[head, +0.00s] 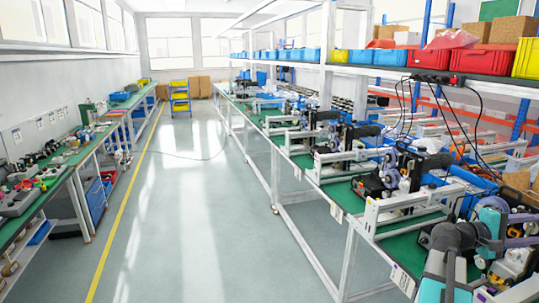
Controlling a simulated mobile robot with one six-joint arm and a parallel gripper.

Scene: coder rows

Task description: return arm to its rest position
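Grey and teal links that look like my arm show at the lower right of the head view, bent over the near end of the right-hand bench (384,248). Small dark, white and orange parts crowd around the arm's end there. I cannot make out my gripper's fingers among them, nor whether they hold anything. The lower part of the arm is cut off by the bottom edge of the picture.
Several coder machines (400,168) stand in a row along the right bench, below a shelf with red bins (484,61) and blue bins. A left bench (75,160) holds tools. The aisle floor (185,210) between is clear, with a yellow trolley (180,96) far back.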

